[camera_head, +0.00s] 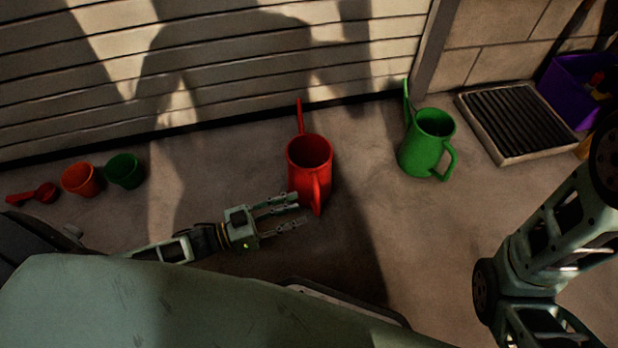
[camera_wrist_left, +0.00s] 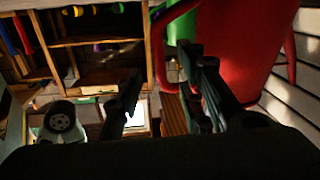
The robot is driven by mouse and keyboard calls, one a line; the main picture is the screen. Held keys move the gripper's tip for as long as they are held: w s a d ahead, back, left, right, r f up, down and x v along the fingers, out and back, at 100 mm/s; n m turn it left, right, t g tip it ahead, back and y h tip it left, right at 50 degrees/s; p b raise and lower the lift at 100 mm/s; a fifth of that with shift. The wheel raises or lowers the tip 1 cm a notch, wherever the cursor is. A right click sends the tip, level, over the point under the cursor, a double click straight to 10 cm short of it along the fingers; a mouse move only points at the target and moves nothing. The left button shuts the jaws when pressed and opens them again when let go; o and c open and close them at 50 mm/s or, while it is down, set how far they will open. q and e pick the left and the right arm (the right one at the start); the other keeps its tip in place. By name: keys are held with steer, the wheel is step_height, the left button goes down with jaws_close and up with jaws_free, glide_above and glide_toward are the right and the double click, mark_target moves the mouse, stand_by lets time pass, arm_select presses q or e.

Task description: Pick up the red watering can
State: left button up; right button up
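The red watering can (camera_head: 309,154) stands upright on the floor near the slatted door, its spout towards the door and its handle (camera_head: 316,190) towards me. In the left wrist view its red body (camera_wrist_left: 238,40) fills the upper right, with the handle (camera_wrist_left: 172,14) arching to its left. My left gripper (camera_head: 300,209) is open and empty, its fingers beside the handle's lower part at the can's near side. I cannot tell whether a finger touches the can. My right gripper is out of view.
A green watering can (camera_head: 418,157) stands to the right, near a grated tray (camera_head: 516,122) and a purple crate (camera_head: 566,92). An orange pot (camera_head: 80,179), a green pot (camera_head: 124,171) and a red scoop (camera_head: 45,193) lie left. Floor between the two watering cans is clear.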

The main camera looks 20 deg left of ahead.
mark_target(317, 203)
arm_select(q)
steer(key=b+x, duration=0.3)
steer(key=x, duration=0.3)
steer(key=shift+d+b, duration=0.15)
steer(key=shift+b, duration=0.25)
steer(key=shift+w+d+r, duration=0.15)
steer(key=shift+w+d, duration=0.1)
steer(key=shift+w, duration=0.05)
jaws_close()
steer(key=shift+r, duration=0.1)
